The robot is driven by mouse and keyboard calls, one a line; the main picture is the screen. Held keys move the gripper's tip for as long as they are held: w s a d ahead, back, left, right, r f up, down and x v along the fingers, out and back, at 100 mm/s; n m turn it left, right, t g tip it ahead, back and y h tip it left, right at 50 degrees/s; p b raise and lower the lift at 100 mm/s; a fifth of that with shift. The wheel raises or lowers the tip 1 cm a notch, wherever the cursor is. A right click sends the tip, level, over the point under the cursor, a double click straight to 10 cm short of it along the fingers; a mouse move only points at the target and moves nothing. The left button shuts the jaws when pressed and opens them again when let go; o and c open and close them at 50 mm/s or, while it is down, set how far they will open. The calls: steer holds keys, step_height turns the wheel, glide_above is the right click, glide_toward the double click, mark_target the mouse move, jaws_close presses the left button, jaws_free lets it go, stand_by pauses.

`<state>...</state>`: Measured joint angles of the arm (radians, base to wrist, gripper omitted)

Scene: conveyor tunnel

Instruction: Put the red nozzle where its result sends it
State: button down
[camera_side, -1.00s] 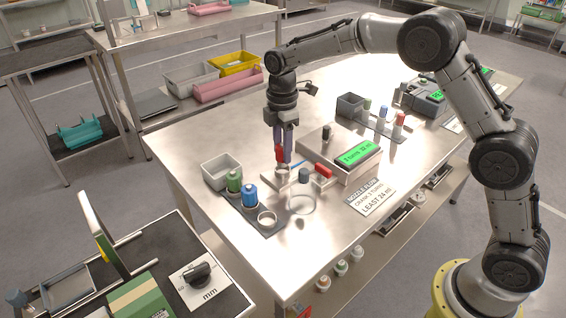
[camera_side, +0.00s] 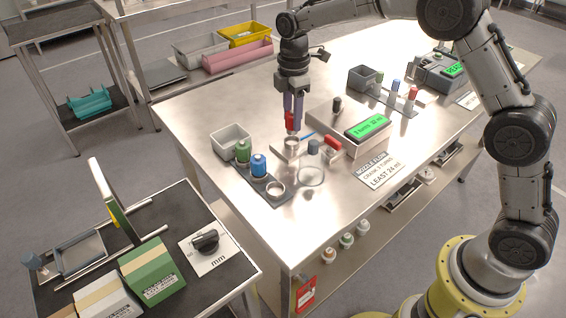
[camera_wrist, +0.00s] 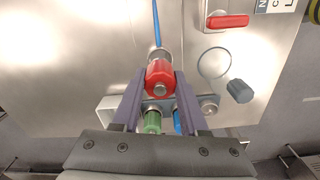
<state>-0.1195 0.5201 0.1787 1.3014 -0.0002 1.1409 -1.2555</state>
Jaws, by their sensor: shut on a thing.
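My gripper (camera_side: 292,122) is shut on the red nozzle (camera_wrist: 160,78), which also shows in the side view (camera_side: 289,121). The nozzle is upright between the fingertips, above or at the metal fixture (camera_side: 291,155) on the table; whether they touch is unclear. A blue tube (camera_wrist: 156,24) runs from there towards the flow tester (camera_side: 322,119). The tester's green display (camera_side: 368,125) reads turns and ml, but the digits are too small to be sure. A card (camera_side: 384,171) reads "nozzle flow, crank 3 turns, least 24 ml".
A dark rack (camera_side: 247,180) holds a green nozzle (camera_side: 243,151), a blue nozzle (camera_side: 259,166) and an empty ring (camera_side: 276,189). A grey bin (camera_side: 232,138) stands behind it. A clear beaker (camera_side: 311,179) and red crank handle (camera_side: 332,145) are close. Another bin (camera_side: 362,79) stands farther back.

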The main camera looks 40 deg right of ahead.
steer(key=s+a+r, duration=0.4)
steer(key=s+a, duration=0.5)
steer(key=a, duration=0.4)
steer(key=shift+s+d+f, duration=0.1)
steer(key=shift+s+f, duration=0.05)
steer(key=shift+f, duration=1.4)
steer(key=shift+s+f, duration=0.1)
steer(key=shift+f, duration=1.45)
steer(key=shift+f, duration=1.3)
steer(key=shift+c, duration=1.8)
jaws_free()
steer(key=shift+r, duration=0.1)
step_height(320, 180, up, 14)
